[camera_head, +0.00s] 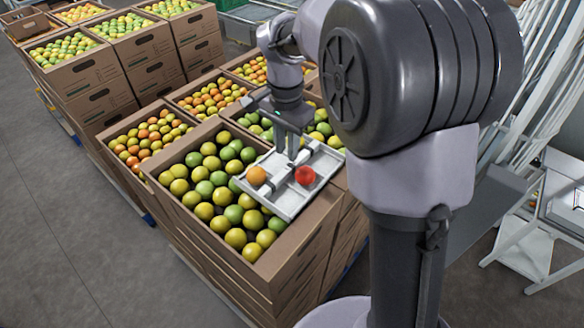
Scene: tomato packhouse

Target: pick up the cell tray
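The cell tray (286,207) is a shallow, pale grey tray with dividers. It sits tilted over the right edge of an open cardboard box of green and yellow tomatoes. An orange tomato (257,176) and a red tomato (305,175) lie in separate parts of it. My gripper (291,157) points down at the middle of the tray, between the two tomatoes. Its fingertips are small and partly hidden by the tray's dividers, so I cannot tell whether they are open or shut on a divider.
The cardboard box (222,262) under the tray is full of tomatoes. More filled boxes (88,78) stand stacked behind and to the left. White metal frames (545,225) stand at right. The grey floor (70,235) at left is clear.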

